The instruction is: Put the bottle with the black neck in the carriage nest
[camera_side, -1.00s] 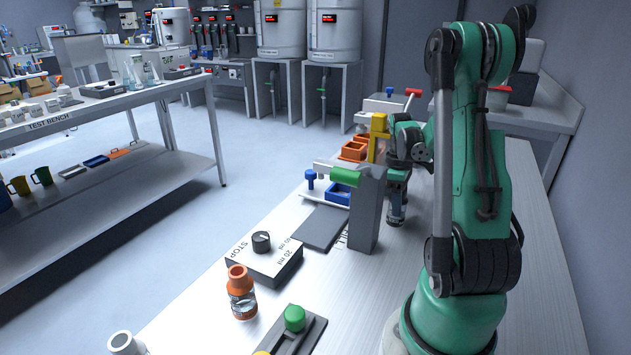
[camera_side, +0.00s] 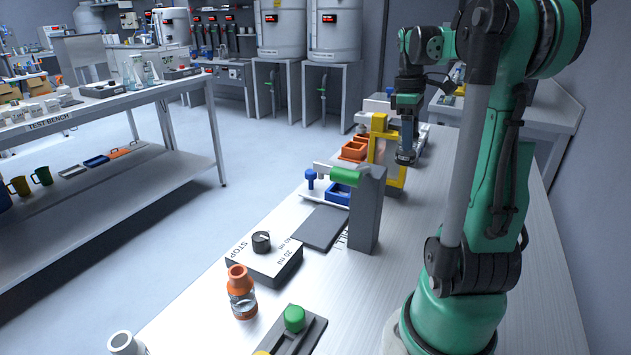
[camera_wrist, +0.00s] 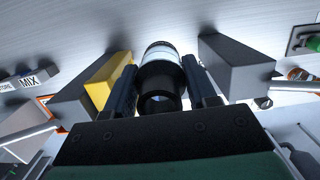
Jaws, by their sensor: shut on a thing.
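In the wrist view, the bottle with the black neck (camera_wrist: 158,76) stands between the two fingers of my gripper (camera_wrist: 162,92), its open black mouth facing the camera. My gripper is shut on it. In the side view, my gripper (camera_side: 406,154) hangs pointing down beside the yellow frame, raised above the bench; the bottle is hard to make out there. A blue square nest (camera_side: 338,194) sits on a white base beside the grey post with a green nozzle. I cannot tell for certain whether it is the carriage nest.
The yellow frame (camera_side: 389,178) and grey post (camera_side: 366,212) stand close by. Orange square nests (camera_side: 354,150) lie beyond. An orange bottle (camera_side: 241,293), a dosing box (camera_side: 264,258) and a button panel (camera_side: 291,333) are at the near end. The bench right of the post is clear.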

